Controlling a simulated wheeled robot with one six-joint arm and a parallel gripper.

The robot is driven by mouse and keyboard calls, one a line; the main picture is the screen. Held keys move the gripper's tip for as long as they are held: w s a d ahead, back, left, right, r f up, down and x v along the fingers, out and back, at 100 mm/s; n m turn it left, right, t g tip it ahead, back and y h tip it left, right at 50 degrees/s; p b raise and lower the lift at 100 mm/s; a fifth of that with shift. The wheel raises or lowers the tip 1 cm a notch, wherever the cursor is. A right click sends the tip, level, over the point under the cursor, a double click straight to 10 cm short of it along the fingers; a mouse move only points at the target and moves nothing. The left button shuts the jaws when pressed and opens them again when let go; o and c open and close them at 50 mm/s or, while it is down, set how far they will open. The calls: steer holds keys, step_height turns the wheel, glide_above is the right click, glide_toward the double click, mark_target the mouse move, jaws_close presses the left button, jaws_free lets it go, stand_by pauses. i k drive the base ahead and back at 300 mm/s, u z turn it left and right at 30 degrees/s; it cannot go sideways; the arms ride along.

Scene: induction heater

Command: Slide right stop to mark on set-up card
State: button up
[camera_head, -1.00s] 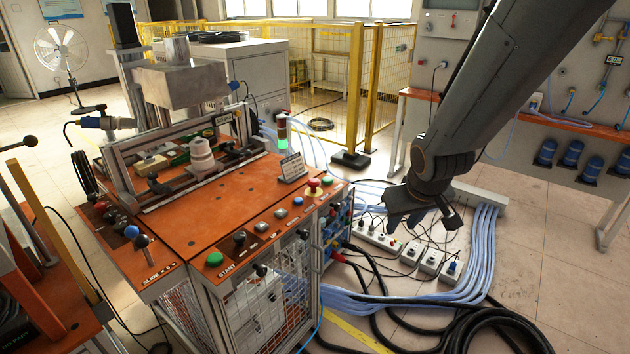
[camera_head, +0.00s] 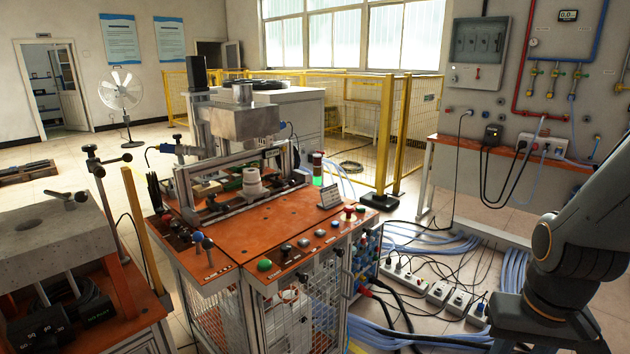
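The induction heater bench (camera_head: 232,240) with its orange top stands in the middle. A metal rail fixture (camera_head: 225,190) runs along its back, with a pale ridged cylindrical part (camera_head: 252,183) at its middle. A small dark piece (camera_head: 297,178) sits near the fixture's right end; I cannot tell whether it is the right stop. A small light card (camera_head: 331,193) stands tilted at the deck's right rear; its marks are too small to read, and I cannot tell whether it is the set-up card. My arm shows at the lower right, away from the bench; no gripper fingers are seen.
Control buttons, including a green one (camera_head: 264,265), line the bench's front edge. Sockets (camera_head: 437,292) and blue cables lie on the floor at right. Another bench (camera_head: 70,250) with a grey block stands at left. Yellow fencing (camera_head: 385,130) stands behind.

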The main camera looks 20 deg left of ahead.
mark_target(280, 183)
steer(key=z, duration=0.05)
steer(key=i, duration=1.2)
steer(key=u, duration=0.5)
